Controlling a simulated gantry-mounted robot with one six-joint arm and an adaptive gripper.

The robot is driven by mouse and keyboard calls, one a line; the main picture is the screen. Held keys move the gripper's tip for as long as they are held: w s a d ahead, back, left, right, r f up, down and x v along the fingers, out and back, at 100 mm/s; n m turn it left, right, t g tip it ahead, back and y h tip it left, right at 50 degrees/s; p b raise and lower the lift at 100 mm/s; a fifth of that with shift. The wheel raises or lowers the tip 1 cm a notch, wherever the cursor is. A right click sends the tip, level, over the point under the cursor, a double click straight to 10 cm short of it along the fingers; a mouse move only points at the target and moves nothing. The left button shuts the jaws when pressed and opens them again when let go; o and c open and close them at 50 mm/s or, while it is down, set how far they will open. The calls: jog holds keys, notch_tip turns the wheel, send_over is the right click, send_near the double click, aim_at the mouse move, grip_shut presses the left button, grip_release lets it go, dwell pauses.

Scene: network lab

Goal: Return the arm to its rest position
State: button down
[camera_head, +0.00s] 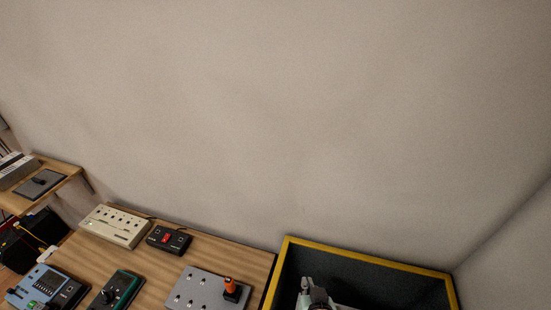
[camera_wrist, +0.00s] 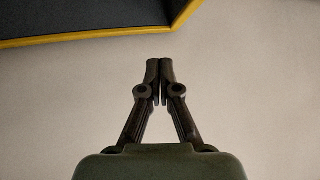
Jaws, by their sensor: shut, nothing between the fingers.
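My gripper (camera_wrist: 160,64) is shut and empty in the wrist view, its two dark fingertips touching. Behind it in that view is a plain pale surface. A yellow-edged dark panel (camera_wrist: 80,18) fills the top left of the wrist view, apart from the fingers. In the head view, a light grey part of my arm shows at the bottom, in front of the yellow-framed dark panel (camera_head: 375,278). My fingers cannot be made out in the head view.
A wooden bench (camera_head: 150,262) at lower left carries a beige box (camera_head: 115,227), a black box with a red switch (camera_head: 168,239), a grey panel with an orange-handled part (camera_head: 207,292), a green-edged device (camera_head: 116,291) and a blue device (camera_head: 46,287). The wall above is bare.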

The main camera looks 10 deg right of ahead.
jog(key=s+a+r+n+t+y+p, duration=0.1)
jog(key=s+a+r+n+t+p, duration=0.3)
jog(key=a+r, duration=1.25)
notch_tip(320, 180, up, 23)
jog(key=s+d+g+p, duration=0.1)
jog(key=d+p, duration=0.1)
jog(key=p, duration=1.8)
jog(key=shift+d+f+m+p, duration=0.2)
jog(key=shift+m+p, duration=0.1)
jog(key=shift+m, duration=0.1)
